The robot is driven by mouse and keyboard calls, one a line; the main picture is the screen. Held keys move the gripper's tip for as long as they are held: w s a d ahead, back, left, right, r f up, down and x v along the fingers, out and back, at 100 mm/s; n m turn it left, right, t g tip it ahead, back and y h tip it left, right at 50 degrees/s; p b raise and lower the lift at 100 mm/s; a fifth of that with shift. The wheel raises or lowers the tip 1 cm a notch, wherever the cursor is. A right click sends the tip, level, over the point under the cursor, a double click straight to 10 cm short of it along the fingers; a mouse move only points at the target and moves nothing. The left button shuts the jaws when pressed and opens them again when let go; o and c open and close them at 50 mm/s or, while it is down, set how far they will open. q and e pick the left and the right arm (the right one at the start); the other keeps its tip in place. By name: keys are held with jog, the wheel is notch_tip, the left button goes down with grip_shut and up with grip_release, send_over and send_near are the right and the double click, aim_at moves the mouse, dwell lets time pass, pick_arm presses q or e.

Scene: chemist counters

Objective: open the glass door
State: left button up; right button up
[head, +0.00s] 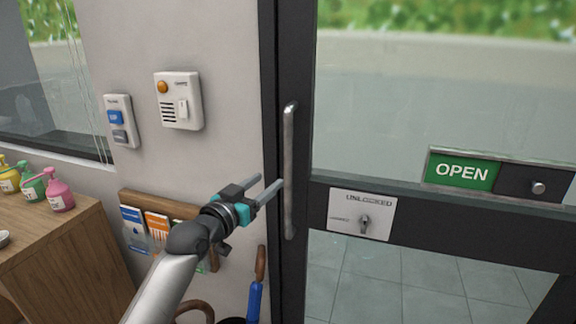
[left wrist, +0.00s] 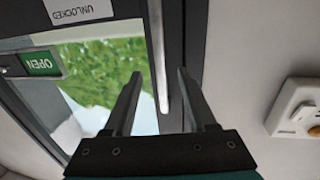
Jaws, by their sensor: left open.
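The glass door (head: 420,110) has a dark frame and looks closed. A vertical silver bar handle (head: 289,160) is on its left edge. A plate reading UNLOCKED (head: 350,215) with a small turn knob sits right of the handle. My left gripper (head: 270,181) is open and empty, its fingertips close to the handle's lower half. In the left wrist view, the handle (left wrist: 158,60) runs between the two fingers of the gripper (left wrist: 160,73). I cannot tell whether the fingers touch it. My right gripper is not in view.
A green OPEN sign (head: 463,172) is on the door's crossbar. The wall left of the door holds an intercom (head: 180,101), a switch panel (head: 119,121) and a leaflet rack (head: 150,205). A wooden counter (head: 60,250) with pump bottles stands far left. Umbrella handles (head: 256,290) rise below my gripper.

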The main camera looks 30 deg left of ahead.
aim_at(286, 167)
pick_arm(q)
jog(key=w, duration=1)
jog(key=shift+w+a+b, duration=0.2)
jog(key=shift+w+b, duration=0.1)
jog(key=shift+w, duration=0.05)
jog(key=shift+c, duration=0.4)
grip_shut()
dwell(0.7)
